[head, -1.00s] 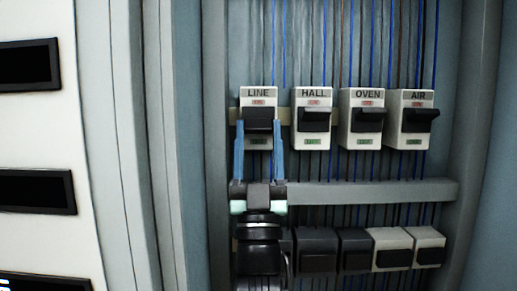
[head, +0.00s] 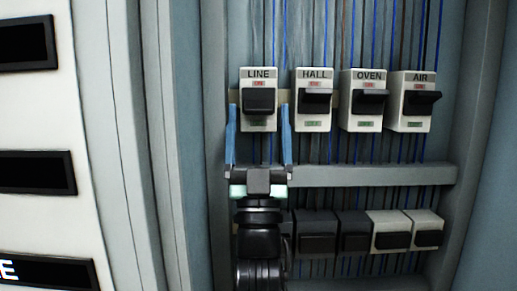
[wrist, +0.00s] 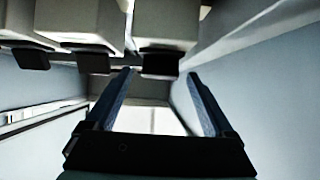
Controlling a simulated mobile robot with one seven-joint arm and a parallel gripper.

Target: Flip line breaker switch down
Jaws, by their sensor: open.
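The LINE breaker (head: 258,76) is the leftmost white unit of the upper row in the head view. My gripper (head: 259,106) is open and empty, coming from below, with one blue finger on each side of the LINE breaker's lower part. In the wrist view my gripper (wrist: 160,74) has its fingertips on either side of the black LINE switch (wrist: 160,65), with gaps visible. Whether anything touches is not clear.
The HALL (head: 313,75), OVEN (head: 366,76) and AIR (head: 419,78) breakers stand to the right in the same row. A grey rail (head: 370,174) runs below them, above a lower row of dark and pale switches (head: 318,225). A cabinet wall is close on the left.

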